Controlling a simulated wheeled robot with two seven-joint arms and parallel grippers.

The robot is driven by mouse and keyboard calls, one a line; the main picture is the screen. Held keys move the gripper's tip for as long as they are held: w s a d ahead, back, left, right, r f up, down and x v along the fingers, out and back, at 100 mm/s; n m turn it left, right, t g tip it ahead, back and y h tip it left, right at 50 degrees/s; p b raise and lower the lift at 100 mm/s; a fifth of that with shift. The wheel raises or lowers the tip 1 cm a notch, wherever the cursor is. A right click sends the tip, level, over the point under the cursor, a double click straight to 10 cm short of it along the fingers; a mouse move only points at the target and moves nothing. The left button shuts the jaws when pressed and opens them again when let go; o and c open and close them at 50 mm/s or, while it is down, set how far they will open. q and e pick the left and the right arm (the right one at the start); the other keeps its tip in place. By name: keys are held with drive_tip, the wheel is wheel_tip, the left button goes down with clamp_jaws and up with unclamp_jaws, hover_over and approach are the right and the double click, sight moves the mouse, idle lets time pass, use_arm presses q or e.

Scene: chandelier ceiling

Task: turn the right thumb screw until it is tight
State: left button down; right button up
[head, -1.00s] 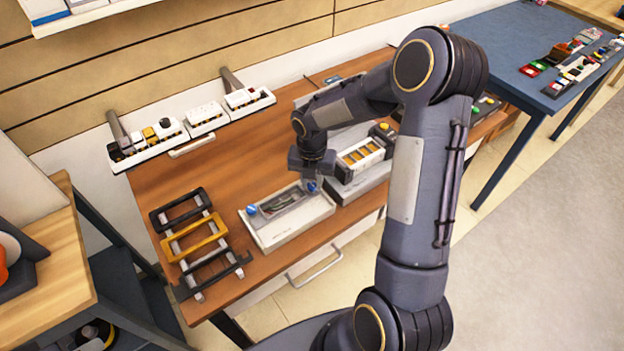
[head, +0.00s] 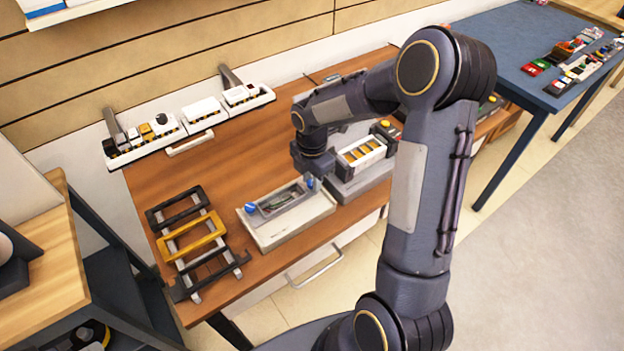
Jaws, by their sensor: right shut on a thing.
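A light grey box (head: 285,233) with a sunken tray stands on the brown workbench. A blue thumb screw (head: 250,208) shows at the left end of its tray. The right thumb screw (head: 310,183) shows as a small blue patch at the right end, partly hidden by my gripper. My right gripper (head: 312,177) points down over that end and is shut on the right thumb screw; its fingertips are mostly hidden. My left gripper is not in view.
A grey fixture (head: 360,185) with yellow-marked slots stands close on the right. A rack of black and yellow handles (head: 195,240) lies on the left. White trays (head: 150,148) with small parts line the back. The bench (head: 235,165) is clear behind the box.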

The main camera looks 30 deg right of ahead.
drive_tip(key=m+b, duration=0.1)
drive_tip(key=m, duration=0.4)
drive_tip(key=shift+m, duration=0.3)
drive_tip(key=m+b, duration=0.1)
drive_tip(key=m, duration=0.4)
drive_tip(key=shift+b, duration=0.35)
drive_tip(key=m, duration=0.5)
drive_tip(key=shift+m+b, duration=0.4)
drive_tip(key=m, duration=0.5)
drive_tip(key=shift+m, duration=0.3)
drive_tip(key=shift+w+m, duration=0.1)
drive_tip(key=shift+m, duration=0.2)
drive_tip(key=o, duration=1)
drive_tip(key=shift+r, duration=0.15)
